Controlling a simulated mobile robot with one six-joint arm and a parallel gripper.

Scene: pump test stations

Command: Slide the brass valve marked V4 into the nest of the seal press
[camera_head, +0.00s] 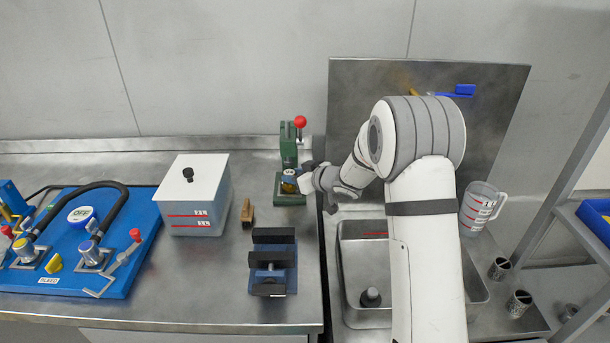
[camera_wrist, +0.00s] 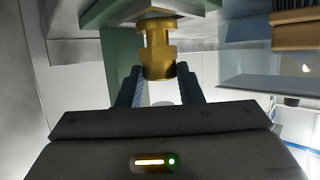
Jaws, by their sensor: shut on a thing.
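The green seal press (camera_head: 288,150) with a red lever knob (camera_head: 300,121) stands at the back of the steel counter. My gripper (camera_head: 298,178) reaches in from the right, low at the press's front. In the wrist view my gripper (camera_wrist: 161,88) is shut on a brass valve (camera_wrist: 158,50), with one finger on each side. The valve is close to the press's green frame (camera_wrist: 120,62) and base. I cannot read a V4 mark on it. The nest is largely hidden, so I cannot tell whether the valve touches it.
A blue pump board (camera_head: 110,255) lies farther left. A sink (camera_head: 362,262) and a clear measuring jug (camera_head: 480,207) are at right.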

